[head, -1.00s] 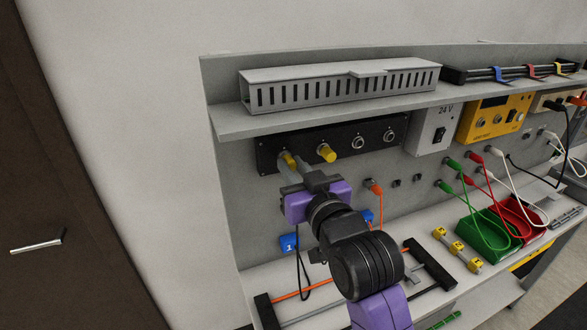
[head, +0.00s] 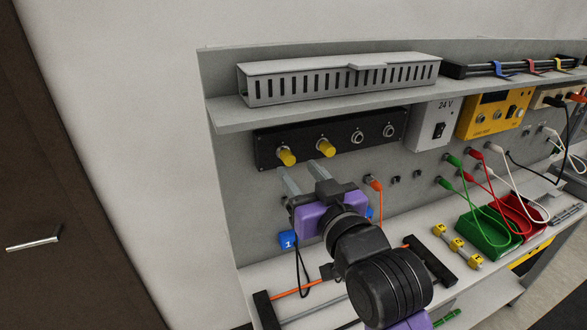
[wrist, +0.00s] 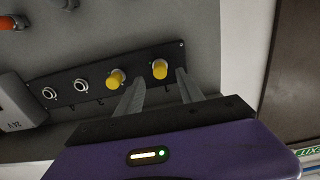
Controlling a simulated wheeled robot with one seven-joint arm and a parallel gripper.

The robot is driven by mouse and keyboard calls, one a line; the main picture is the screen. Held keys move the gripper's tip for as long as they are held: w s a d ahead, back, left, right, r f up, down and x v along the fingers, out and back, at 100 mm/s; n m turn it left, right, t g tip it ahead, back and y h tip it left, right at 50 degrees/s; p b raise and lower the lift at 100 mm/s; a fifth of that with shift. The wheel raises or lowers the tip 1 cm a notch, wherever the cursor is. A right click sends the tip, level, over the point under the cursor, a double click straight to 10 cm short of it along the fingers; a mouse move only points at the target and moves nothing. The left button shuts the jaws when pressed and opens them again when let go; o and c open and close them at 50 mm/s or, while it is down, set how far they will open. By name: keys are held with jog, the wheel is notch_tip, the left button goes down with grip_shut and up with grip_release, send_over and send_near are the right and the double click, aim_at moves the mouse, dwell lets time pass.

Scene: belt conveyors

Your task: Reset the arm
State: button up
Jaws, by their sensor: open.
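My gripper (head: 306,177) is open and empty in the head view, just below the black socket panel (head: 345,135) on the back board. Its two grey fingers also show spread apart in the wrist view (wrist: 160,95). Two yellow plugs sit in the panel's left sockets: the leftmost plug (head: 286,156) and the second plug (head: 325,148). In the wrist view they are the plug nearer the panel's right end (wrist: 160,69) and the one beside it (wrist: 115,79). Neither plug is between the fingertips in the head view.
A grey slotted duct (head: 340,80) lies on the shelf (head: 225,118) above the panel. An orange plug (head: 373,183) and a blue tag (head: 287,239) are close to my gripper. Green (head: 482,232) and red (head: 520,212) bins with cables stand at right. The wall at left is clear.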

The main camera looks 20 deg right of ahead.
jog(key=shift+s+r+t, duration=1.2)
jog(key=shift+s+r, duration=0.55)
jog(key=shift+s, duration=0.7)
jog(key=s+f+g+b, duration=0.1)
jog(key=s+f+g, duration=0.1)
jog(key=s+f, duration=1.1)
jog(key=s+f+g+b, duration=0.1)
jog(key=s+f+g, duration=0.2)
jog(key=s+f, duration=1.1)
jog(key=s, duration=0.8)
jog(key=shift+s+g+b, duration=0.3)
